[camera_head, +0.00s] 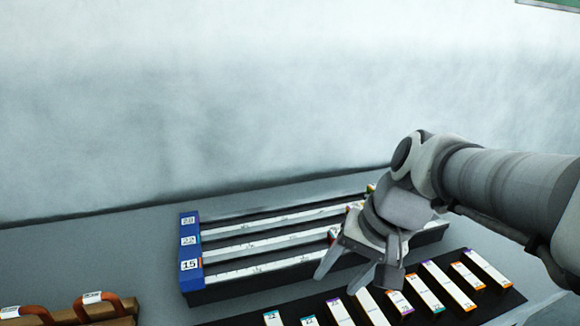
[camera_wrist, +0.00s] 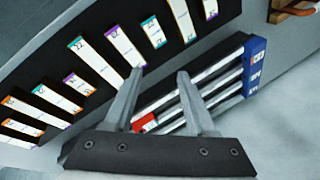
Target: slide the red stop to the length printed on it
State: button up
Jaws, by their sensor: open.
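The block bears number labels, the nearest reading 15.
A black mat with several white strips (camera_head: 338,312) with coloured ends lies in front of the fixture. Orange-handled wooden items (camera_head: 105,308) stand at the lower left. A pale wall rises behind.

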jog(key=w+d+f+m+t+y+p, duration=0.3)
jog(key=w+d+m+y+p, duration=0.25)
jog(key=d+m, duration=0.45)
jog(key=w+d+f+m+t+y+p, duration=0.25)
jog(key=w+d+m+y+p, duration=0.25)
jog(key=w+d+m+y, duration=0.35)
jog(key=w+a, duration=0.2)
jog(key=a, duration=0.2)
jog(key=w+a+m+h+b, duration=0.1)
jog(key=w+a, duration=0.1)
jog(key=a, duration=0.3)
jog(key=w+a+t+h, duration=0.1)
jog(key=w+a, duration=0.2)
jog(key=a, duration=0.2)
jog(key=shift+r+m+b, duration=0.2)
jog(key=shift+m+b, duration=0.15)
grip_shut()
dwell(0.4)
